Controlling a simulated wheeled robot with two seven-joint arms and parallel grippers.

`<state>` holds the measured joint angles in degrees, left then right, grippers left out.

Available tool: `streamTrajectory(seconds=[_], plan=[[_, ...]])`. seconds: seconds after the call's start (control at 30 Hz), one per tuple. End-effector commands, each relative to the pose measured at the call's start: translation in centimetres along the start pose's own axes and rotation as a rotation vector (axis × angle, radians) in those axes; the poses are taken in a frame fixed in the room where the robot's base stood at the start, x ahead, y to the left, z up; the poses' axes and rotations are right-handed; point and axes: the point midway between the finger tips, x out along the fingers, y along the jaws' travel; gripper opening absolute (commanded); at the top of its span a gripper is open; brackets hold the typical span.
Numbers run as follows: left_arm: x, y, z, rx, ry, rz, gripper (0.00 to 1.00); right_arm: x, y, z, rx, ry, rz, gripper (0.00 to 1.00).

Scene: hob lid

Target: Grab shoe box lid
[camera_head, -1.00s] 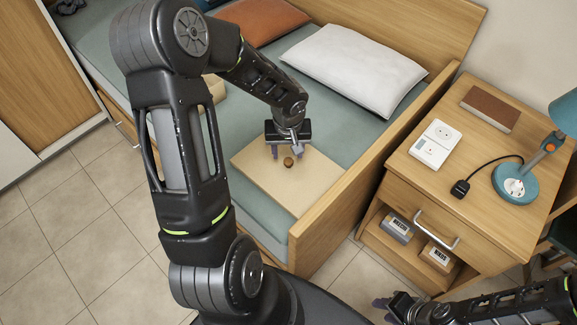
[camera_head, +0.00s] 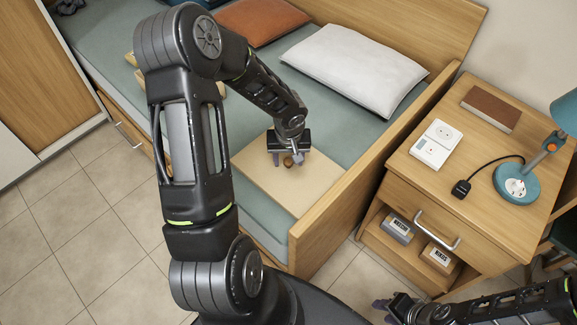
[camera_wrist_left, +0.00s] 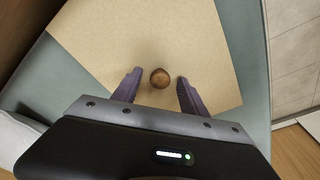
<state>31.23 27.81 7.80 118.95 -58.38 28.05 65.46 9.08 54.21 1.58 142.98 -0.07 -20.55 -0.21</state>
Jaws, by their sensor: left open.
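The shoe box lid (camera_head: 300,186) is a flat tan board lying on the bed. A round brown wooden knob (camera_head: 288,161) stands near its middle. My left gripper (camera_head: 288,158) is open, pointing down over the lid at the knob. In the left wrist view the knob (camera_wrist_left: 159,78) sits between and slightly beyond the two purple fingertips (camera_wrist_left: 156,80), with gaps on both sides. The lid (camera_wrist_left: 110,38) fills much of that view. My right gripper (camera_head: 383,308) is at the bottom edge of the head view, far from the lid; its jaws are unclear.
The lid lies on the green bed (camera_head: 258,108) beside the wooden footboard (camera_head: 345,215). A white pillow (camera_head: 353,68) is behind. A nightstand (camera_head: 470,180) with a lamp (camera_head: 520,180), socket box (camera_head: 437,145) and brown book (camera_head: 491,108) stands to the right.

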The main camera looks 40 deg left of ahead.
Motion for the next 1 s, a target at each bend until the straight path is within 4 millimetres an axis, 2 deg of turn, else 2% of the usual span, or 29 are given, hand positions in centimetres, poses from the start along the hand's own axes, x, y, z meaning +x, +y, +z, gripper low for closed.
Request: streamTrajectory(seconds=[0.13,0.73,1.0], plan=[[-0.01,0.00,0.00,0.000,0.000,0.000,0.50,0.00,0.00,0.00,0.000,0.000,0.000,0.36],[-0.01,0.00,0.00,0.000,0.000,0.000,0.01,0.00,0.00,0.00,0.000,0.000,0.000,0.36],[-0.02,0.01,-0.01,0.000,0.000,0.000,0.00,0.00,0.00,0.00,0.000,0.000,0.000,0.36]])
